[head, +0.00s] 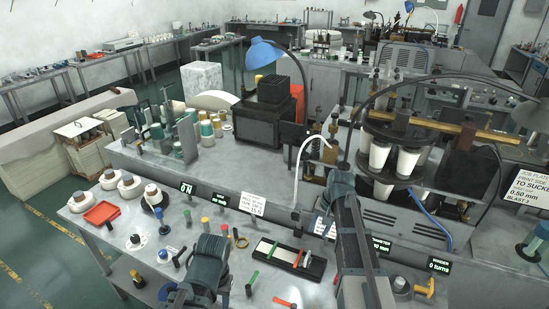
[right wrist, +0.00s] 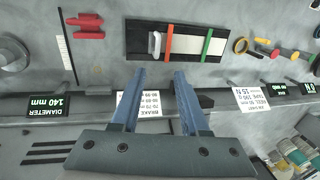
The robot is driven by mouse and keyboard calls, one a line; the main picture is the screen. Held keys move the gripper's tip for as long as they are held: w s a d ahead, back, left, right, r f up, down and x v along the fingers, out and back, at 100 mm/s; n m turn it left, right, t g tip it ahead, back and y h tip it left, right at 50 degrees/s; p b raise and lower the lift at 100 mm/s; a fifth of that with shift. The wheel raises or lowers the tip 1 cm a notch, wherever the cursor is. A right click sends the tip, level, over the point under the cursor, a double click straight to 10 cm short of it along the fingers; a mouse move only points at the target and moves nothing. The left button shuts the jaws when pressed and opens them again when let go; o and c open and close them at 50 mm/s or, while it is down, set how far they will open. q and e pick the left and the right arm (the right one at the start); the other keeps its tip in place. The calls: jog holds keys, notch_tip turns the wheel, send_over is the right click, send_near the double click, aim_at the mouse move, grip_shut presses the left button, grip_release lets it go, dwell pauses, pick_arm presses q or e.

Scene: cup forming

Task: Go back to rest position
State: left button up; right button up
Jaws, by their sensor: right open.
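My right gripper (right wrist: 160,73) shows in the right wrist view with its two blue fingers apart and nothing between them. It is above the front of the bench, near the brake label (right wrist: 138,104) and a black board (right wrist: 139,38) that bears a white strip and green and orange bars. In the head view my right arm stands at the centre right in front of the machine, and its fingers are mostly hidden. My left gripper (head: 204,268) is low at the centre left over the bench front; its fingertips do not show clearly.
White cups (head: 379,155) hang in the machine on the right. A blue lamp (head: 262,53) and a dark box stand behind. An orange tray (head: 102,213), white reels and small coloured-handled tools lie on the front bench (head: 137,224). A white curved hose (head: 309,148) rises beside my right arm.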

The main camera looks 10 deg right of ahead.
pick_arm(q)
notch_tip(320, 180, down, 8)
jog(key=b, duration=0.7)
jog(key=shift+r, duration=0.2)
pick_arm(e)
jog(key=s+a+f+n+h, duration=0.1)
jog(key=s+a+f+n, duration=0.1)
jog(key=s+a, duration=0.4)
jog(key=s+a+f+n+g+h, duration=0.1)
jog(key=s+a+f+n, duration=0.2)
jog(key=s+a+n, duration=0.2)
jog(key=s+a+f+n+h, duration=0.1)
jog(key=s+a+f+n, duration=0.2)
jog(key=s+a, duration=0.5)
jog(key=a, duration=0.4)
jog(key=shift+s+n, duration=0.35)
jog(key=shift+n, duration=0.05)
